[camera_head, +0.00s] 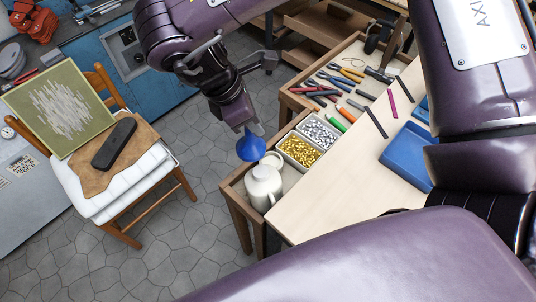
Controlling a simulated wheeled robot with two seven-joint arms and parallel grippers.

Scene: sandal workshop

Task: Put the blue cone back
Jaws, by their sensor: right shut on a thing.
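The blue cone (251,148) hangs below my right gripper (246,130), which is shut on it, pointing down. The cone is over the front corner of the workbench, just above and slightly left of a white jug (263,188) with a handle. In this single view the cone's lower edge lies close to the jug's top; I cannot tell whether they touch. The gripper's fingertips are partly hidden against the cone. My left gripper is not in view.
Trays of silver (319,131) and gold pieces (300,150) sit right beside the jug. Pliers and coloured-handled tools lie behind them. A blue tray (408,153) is on the pale worktop (335,185). A chair (125,185) with a cushion stands left; stone floor between is clear.

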